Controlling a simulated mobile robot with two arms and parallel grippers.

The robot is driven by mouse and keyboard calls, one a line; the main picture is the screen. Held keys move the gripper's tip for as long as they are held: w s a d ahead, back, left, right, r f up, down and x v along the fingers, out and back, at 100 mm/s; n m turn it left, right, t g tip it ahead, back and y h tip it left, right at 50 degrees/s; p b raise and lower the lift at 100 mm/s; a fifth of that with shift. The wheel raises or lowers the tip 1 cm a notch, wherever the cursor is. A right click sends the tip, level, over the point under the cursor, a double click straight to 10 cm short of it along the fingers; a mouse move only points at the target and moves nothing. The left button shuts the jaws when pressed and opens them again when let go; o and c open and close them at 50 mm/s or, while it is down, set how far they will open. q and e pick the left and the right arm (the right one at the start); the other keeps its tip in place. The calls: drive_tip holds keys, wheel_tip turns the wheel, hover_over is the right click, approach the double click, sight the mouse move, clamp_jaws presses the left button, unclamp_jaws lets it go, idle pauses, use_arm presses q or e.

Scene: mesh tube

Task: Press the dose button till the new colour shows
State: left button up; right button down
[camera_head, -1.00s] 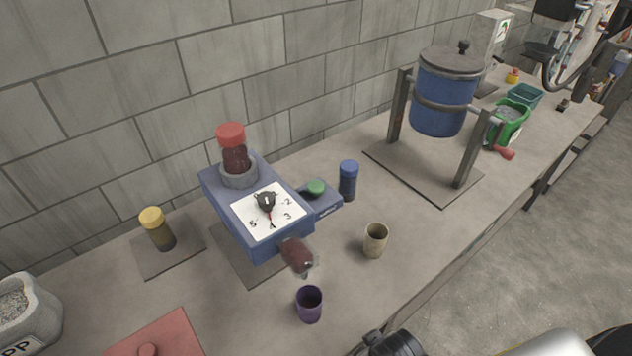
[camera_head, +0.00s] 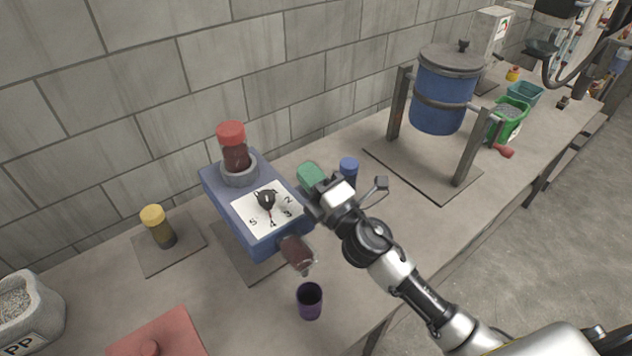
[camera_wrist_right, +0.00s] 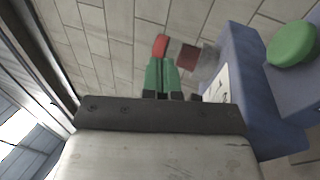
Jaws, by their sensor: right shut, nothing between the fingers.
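The blue dispenser (camera_head: 225,207) has a white dial face (camera_head: 262,222) with a black knob (camera_head: 266,199). A red-capped jar (camera_head: 233,155) with dark red contents sits on top. A clear spout (camera_head: 297,253) with dark red inside sticks out in front. My right gripper (camera_head: 311,178), with green fingers, is shut and empty over the dispenser's right side, where it hides the green button in the head view. The right wrist view shows the green button (camera_wrist_right: 292,43) right of the shut fingers (camera_wrist_right: 161,78), seemingly apart from them. My left gripper is out of view.
A purple cup (camera_head: 310,301) stands in front of the spout. A blue-capped jar (camera_head: 348,168) stands close behind my right gripper. A yellow-capped jar (camera_head: 158,228) is on the left. A blue pot (camera_head: 441,105) on a stand is at the right. My arm hides the beige cup.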

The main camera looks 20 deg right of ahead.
drive_tip(key=a+r+n+g+y, duration=0.2)
drive_tip(key=a+n+g+y, duration=0.3)
drive_tip(key=n, duration=0.6)
drive_tip(key=a+r+n+g+y, duration=0.25)
drive_tip(key=n+g, duration=0.35)
drive_tip(key=n, duration=0.5)
drive_tip(key=w+d+n+g+h, duration=0.1)
drive_tip(key=w+d+n+h, duration=0.4)
drive_tip(key=d+h, duration=0.5)
drive_tip(key=shift+w+d+f+n+h, duration=0.3)
drive_tip(key=shift+w+f+n+h, duration=0.05)
drive_tip(key=shift+n, duration=0.15)
drive_tip(key=shift+f, duration=0.1)
wheel_tip(320, 180, down, 8)
drive_tip(key=b, duration=0.3)
drive_tip(key=shift+f+b, duration=0.3)
drive_tip(key=shift+b, duration=0.35)
